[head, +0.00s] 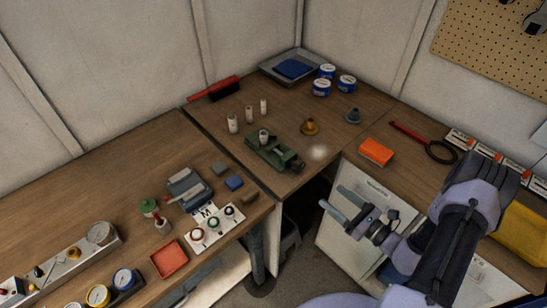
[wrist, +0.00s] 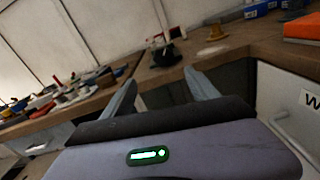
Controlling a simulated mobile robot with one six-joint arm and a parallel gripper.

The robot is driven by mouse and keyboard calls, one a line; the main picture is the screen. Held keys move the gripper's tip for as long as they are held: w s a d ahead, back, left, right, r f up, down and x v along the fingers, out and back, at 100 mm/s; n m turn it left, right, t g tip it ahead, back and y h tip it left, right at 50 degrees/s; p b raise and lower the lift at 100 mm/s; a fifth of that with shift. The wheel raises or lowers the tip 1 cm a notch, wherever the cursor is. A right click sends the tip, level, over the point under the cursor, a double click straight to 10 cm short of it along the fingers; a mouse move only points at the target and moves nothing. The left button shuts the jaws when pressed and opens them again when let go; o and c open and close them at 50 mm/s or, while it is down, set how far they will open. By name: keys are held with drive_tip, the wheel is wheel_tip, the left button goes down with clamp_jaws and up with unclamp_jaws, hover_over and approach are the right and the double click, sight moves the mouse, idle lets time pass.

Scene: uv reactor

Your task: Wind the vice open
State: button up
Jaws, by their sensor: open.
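The green vice (head: 272,151) sits on the corner bench near its front edge, with a small whitish cylinder at its top. In the wrist view a dark shape that looks like the vice (wrist: 166,55) stands at the bench edge beyond my fingers; its handle is too small to make out. My gripper (head: 338,205) is open and empty, in front of the bench and to the right of the vice, apart from it. Its two fingers also show in the wrist view (wrist: 160,85), pointing toward the bench.
Several pale cylinders (head: 233,123) stand behind the vice. An amber funnel-like piece (head: 310,127) and a pale patch (head: 318,152) lie to its right. An orange box (head: 375,151) is on the right bench, above a white cabinet (head: 345,240). A dark gap opens below the corner.

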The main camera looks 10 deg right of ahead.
sight(301, 169)
drive_tip(key=b+x, duration=0.1)
drive_tip(key=x, duration=0.7)
drive_tip(key=b+x, duration=0.1)
drive_tip(key=x, duration=0.7)
drive_tip(key=shift+w+d+f, duration=0.15)
drive_tip(key=shift+w+d, duration=0.1)
drive_tip(key=shift+w, duration=0.1)
drive_tip(key=shift+c, duration=0.2)
drive_tip(key=c, duration=1.3)
drive_tip(key=shift+c, duration=0.2)
drive_tip(key=n+b, duration=0.2)
drive_tip(key=n, duration=0.1)
drive_tip(key=shift+f, duration=0.15)
drive_tip(key=shift+n+b, duration=1.7)
drive_tip(key=shift+n, duration=0.3)
